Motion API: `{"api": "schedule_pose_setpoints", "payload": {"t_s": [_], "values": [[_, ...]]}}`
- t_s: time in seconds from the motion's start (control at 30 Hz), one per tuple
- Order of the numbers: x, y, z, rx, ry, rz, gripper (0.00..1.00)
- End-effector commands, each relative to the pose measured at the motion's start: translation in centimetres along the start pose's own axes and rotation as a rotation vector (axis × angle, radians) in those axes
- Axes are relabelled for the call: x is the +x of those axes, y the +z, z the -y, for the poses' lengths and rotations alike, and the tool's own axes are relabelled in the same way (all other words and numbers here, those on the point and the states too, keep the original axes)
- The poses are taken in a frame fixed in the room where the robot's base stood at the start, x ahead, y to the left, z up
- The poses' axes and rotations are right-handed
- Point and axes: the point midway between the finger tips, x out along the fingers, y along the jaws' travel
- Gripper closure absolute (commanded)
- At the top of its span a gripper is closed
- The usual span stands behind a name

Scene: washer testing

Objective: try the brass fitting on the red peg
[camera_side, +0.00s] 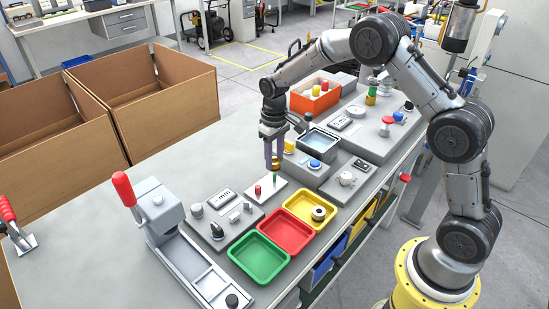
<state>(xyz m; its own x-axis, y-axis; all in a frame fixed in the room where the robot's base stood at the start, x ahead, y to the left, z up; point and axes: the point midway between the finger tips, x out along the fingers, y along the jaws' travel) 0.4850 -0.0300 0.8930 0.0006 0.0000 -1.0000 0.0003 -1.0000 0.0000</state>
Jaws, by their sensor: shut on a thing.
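My gripper (274,160) is shut on the brass fitting (275,163) and points straight down. It holds the fitting in the air near the middle of the bench. The red peg (257,190) stands upright on a pale plate (268,200), with nothing around it. A green peg (274,178) stands on the same plate, to the right of the red one. In the picture the fitting appears just above the green peg, and up and to the right of the red peg. Its exact height above the pegs cannot be told.
Green (259,280), red (287,250) and yellow (325,228) trays lie in front of the plate; a round metal part (319,213) sits in the yellow one. A red-handled press (158,208) stands left. Grey fixture blocks crowd the right.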

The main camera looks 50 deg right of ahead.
Motion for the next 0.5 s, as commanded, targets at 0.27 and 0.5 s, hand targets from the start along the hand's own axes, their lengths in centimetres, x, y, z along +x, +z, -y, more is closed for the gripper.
{"api": "schedule_pose_setpoints", "payload": {"t_s": [0.27, 0.5], "values": [[-2.0, -0.2, 4.6, -0.007, 0.000, -0.003, 1.00], [-2.6, 0.0, 7.1, -0.001, 0.000, 0.000, 1.00]]}}
